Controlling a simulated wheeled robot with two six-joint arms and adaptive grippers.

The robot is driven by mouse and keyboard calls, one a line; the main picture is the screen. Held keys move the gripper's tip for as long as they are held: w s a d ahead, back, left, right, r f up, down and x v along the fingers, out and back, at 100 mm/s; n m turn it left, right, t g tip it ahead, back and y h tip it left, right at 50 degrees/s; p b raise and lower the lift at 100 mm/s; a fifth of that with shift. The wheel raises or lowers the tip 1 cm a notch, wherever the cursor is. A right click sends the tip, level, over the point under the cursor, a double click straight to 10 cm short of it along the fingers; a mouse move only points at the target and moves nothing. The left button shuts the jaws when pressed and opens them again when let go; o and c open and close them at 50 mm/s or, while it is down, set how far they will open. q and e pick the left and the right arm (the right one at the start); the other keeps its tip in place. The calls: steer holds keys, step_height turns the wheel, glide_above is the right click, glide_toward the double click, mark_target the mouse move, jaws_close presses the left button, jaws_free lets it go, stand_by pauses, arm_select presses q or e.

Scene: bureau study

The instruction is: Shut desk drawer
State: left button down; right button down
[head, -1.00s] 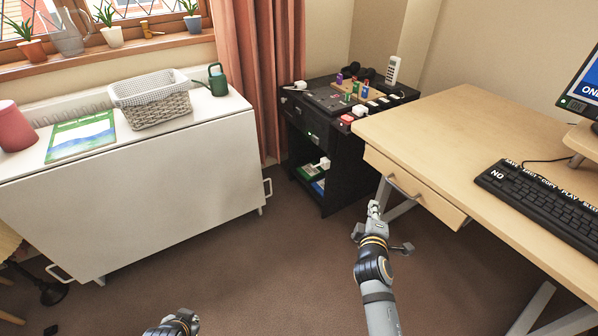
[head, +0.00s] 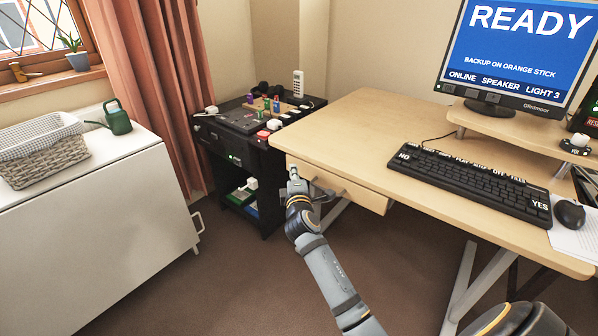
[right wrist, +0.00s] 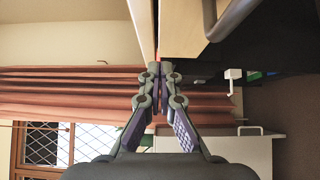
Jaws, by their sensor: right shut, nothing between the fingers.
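The pale wood desk drawer (head: 350,190) is under the left part of the desk top. Its front looks a little forward of the desk edge; how far it is out I cannot tell exactly. My right gripper (head: 294,174) is shut and empty, in front of the drawer's left end. In the right wrist view the shut fingertips (right wrist: 160,68) are close to the drawer front (right wrist: 185,30), with the grey bar handle (right wrist: 236,18) to the right. Contact cannot be made out. My left gripper is out of view.
The desk (head: 355,125) carries a keyboard (head: 470,180), mouse (head: 569,214) and monitor (head: 515,55). A black cabinet (head: 240,165) with small items on top stands left of the drawer. A white cabinet (head: 100,225) is further left. Open floor lies between.

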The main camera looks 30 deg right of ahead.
steer(key=shift+w+d, duration=0.25)
steer(key=shift+d, duration=0.4)
steer(key=shift+w+d, duration=0.25)
steer(key=shift+d, duration=0.4)
